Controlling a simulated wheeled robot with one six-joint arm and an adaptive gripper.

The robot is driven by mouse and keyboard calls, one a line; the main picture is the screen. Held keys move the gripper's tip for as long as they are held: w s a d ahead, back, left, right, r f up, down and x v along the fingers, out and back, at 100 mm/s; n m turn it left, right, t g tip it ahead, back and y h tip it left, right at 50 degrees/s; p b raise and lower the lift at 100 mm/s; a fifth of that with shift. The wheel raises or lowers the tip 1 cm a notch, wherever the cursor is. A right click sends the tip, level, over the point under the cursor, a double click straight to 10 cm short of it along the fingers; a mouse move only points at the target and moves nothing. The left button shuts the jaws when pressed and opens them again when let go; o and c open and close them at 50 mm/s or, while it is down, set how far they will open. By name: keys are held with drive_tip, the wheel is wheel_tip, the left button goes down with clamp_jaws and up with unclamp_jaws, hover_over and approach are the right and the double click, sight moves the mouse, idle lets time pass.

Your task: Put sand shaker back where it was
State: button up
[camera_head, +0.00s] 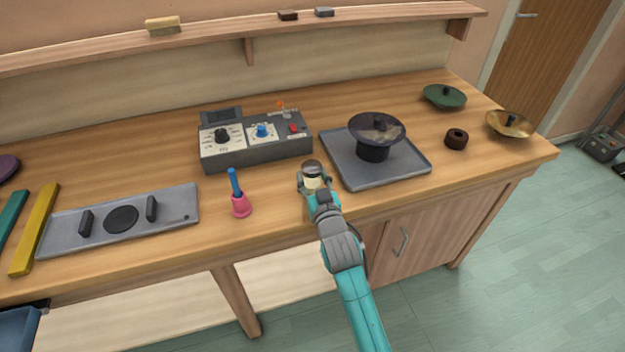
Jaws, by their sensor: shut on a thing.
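The sand shaker appears to be the small cream jar with a dark rounded lid (313,170). It is upright near the bench's front edge, between the grey control box and the grey square tray. My gripper (313,186) is shut on it from the front, with my teal arm reaching in from below. The gripper hides the shaker's lower part, so I cannot tell whether it touches the wooden bench (280,205).
The control box (255,142) is behind. The square tray (348,176) with a dark dish (364,131) on a stand is close right. A grey plate (175,208) lies left.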

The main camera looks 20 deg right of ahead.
drive_tip(key=shift+f, duration=0.35)
drive_tip(key=shift+f, duration=0.2)
drive_tip(key=o, duration=1.3)
drive_tip(key=s, duration=1)
drive_tip(key=shift+s+a, duration=0.4)
drive_tip(key=s+f+g+y, duration=0.1)
drive_tip(key=s+f, duration=0.3)
drive_tip(key=s, duration=1.2)
drive_tip(key=s+f+g, duration=0.1)
drive_tip(key=s+f, duration=0.3)
drive_tip(key=s, duration=1.2)
drive_tip(key=shift+n+g, duration=0.3)
drive_tip(key=shift+g, duration=0.3)
drive_tip(key=v, duration=1)
drive_tip(key=shift+s+d+r, duration=0.3)
drive_tip(key=shift+d, duration=0.1)
